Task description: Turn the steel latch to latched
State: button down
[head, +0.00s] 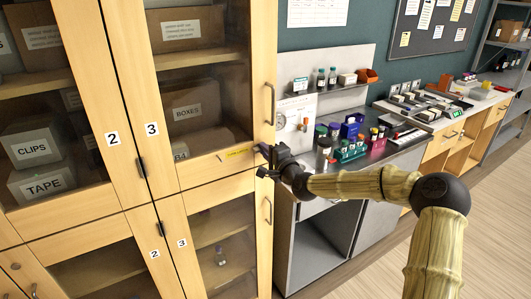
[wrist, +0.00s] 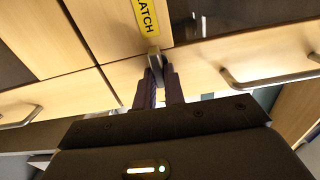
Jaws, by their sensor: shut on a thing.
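The steel latch (wrist: 154,59) is a small grey metal piece at the end of a yellow label (wrist: 146,16) on the wooden cabinet front. My gripper (wrist: 157,76) is shut on the latch, one dark finger on each side of it. In the head view my gripper (head: 268,160) is at the right edge of the cabinet, just right of the yellow label (head: 238,151). There the fingers hide most or all of the latch. Whether the latch stands at latched cannot be told.
A glass-fronted wooden door (head: 166,118) with a bar handle (head: 270,104) stands above my gripper. A lower door (head: 223,235) has another handle (head: 267,210). The workbench (head: 405,152) with tube racks and bottles lies to the right. The floor (head: 490,190) at right is clear.

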dwell(0.4)
jog(key=c, duration=1.5)
grip_release()
jog(key=shift+d, duration=0.1)
jog(key=shift+s, duration=0.1)
jog(key=b+v, duration=0.3)
jog(key=v, duration=1.4)
jog(key=shift+d, duration=0.15)
